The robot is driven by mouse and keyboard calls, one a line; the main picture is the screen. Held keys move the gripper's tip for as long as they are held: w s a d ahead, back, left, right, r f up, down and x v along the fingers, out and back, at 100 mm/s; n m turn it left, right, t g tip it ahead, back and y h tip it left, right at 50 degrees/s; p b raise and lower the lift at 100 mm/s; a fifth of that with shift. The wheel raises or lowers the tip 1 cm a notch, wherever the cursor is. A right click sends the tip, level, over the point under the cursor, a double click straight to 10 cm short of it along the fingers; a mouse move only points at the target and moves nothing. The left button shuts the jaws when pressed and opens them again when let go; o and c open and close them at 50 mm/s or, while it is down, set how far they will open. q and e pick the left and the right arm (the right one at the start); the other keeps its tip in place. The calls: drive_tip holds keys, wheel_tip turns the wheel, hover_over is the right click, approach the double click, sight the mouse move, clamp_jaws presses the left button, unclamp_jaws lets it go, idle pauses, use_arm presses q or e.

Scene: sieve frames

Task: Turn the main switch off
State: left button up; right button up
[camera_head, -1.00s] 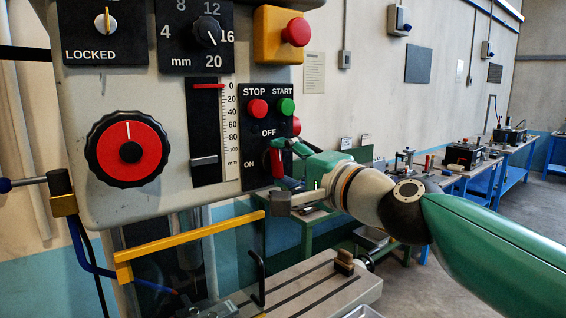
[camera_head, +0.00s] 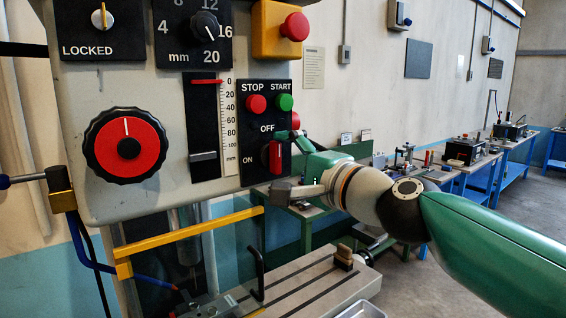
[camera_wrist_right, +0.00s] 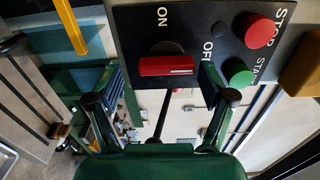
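The main switch is a red rotary handle (camera_head: 275,157) low on the black control panel, with OFF above it and ON to its left. In the head view the handle stands about upright. The right wrist view shows the red handle (camera_wrist_right: 160,66) with a white line at its end towards the OFF label. My right gripper (camera_head: 282,162) is open, one finger above and one below the handle. In the wrist view my right gripper (camera_wrist_right: 160,72) has its fingers apart at the handle's two ends; contact is unclear. My left gripper is not in view.
A red STOP button (camera_head: 256,104) and green START button (camera_head: 285,102) sit just above the switch. A yellow box with a red button (camera_head: 294,27) is higher up. A yellow bar (camera_head: 190,236) and slotted machine table (camera_head: 310,288) lie below.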

drive_tip(key=shift+s+r, duration=0.1)
drive_tip(key=shift+r, duration=0.05)
drive_tip(key=shift+s+d, duration=0.1)
drive_tip(key=v, duration=1.1)
drive_tip(key=shift+s+d+f, duration=0.2)
drive_tip(key=shift+s+d, duration=0.05)
